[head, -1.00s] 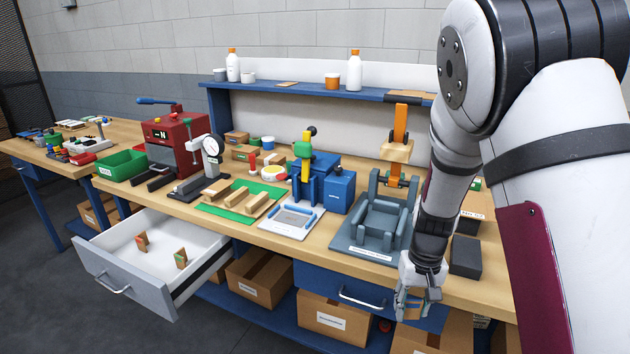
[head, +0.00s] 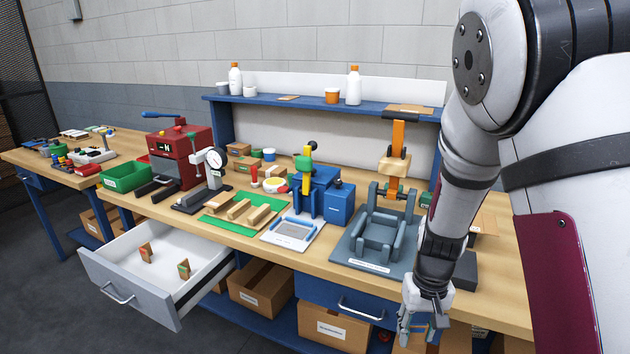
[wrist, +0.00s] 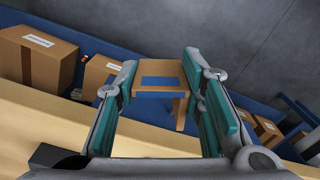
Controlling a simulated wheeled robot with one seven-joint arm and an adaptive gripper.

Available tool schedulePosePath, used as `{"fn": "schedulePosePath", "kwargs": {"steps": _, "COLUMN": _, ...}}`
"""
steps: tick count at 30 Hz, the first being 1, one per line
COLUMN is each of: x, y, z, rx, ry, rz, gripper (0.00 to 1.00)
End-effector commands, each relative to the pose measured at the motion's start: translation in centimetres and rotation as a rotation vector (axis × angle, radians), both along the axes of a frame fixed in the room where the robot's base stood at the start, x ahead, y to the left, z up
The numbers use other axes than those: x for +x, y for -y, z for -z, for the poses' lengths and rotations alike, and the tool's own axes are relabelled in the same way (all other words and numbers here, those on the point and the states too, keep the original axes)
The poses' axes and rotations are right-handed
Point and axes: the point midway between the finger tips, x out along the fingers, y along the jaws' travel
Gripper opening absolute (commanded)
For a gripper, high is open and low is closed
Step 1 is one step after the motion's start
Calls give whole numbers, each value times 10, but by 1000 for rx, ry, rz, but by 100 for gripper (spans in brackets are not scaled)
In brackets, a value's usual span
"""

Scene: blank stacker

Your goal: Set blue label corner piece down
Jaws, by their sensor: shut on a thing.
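The blue label corner piece is a light-brown wooden piece with a blue rectangle on its face, seen in the wrist view (wrist: 160,82). My gripper (wrist: 158,90) is shut on it, a teal-padded finger on each side. In the head view my gripper (head: 425,328) hangs in front of the bench's front edge, lower than the top, and mostly hides the piece. Two other small corner pieces stand apart in the open drawer, one left (head: 146,253) and one right (head: 184,269).
The open white drawer (head: 190,245) juts out at left. A grey fixture (head: 377,230) and a dark block (head: 464,272) stand on the wooden bench top (head: 500,300) near my arm. Cardboard boxes (head: 335,325) sit on the blue lower shelf.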

Motion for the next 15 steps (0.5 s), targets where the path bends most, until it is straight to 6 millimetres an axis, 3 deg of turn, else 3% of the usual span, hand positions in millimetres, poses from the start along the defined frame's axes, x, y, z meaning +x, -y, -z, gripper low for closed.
{"fn": "schedulePosePath", "kwargs": {"steps": 1, "x": -9, "y": 0, "z": -14, "rx": 0, "ry": 0, "rz": 0, "gripper": 24}}
{"fn": "schedulePosePath", "kwargs": {"steps": 3, "x": -15, "y": 0, "z": -22, "rx": 0, "ry": 0, "rz": 0, "gripper": 24}}
{"fn": "schedulePosePath", "kwargs": {"steps": 12, "x": -33, "y": 0, "z": -48, "rx": 0, "ry": 0, "rz": 0, "gripper": 24}}
{"fn": "schedulePosePath", "kwargs": {"steps": 15, "x": -14, "y": -2, "z": -53, "rx": 9, "ry": 5, "rz": 22, "gripper": 24}}
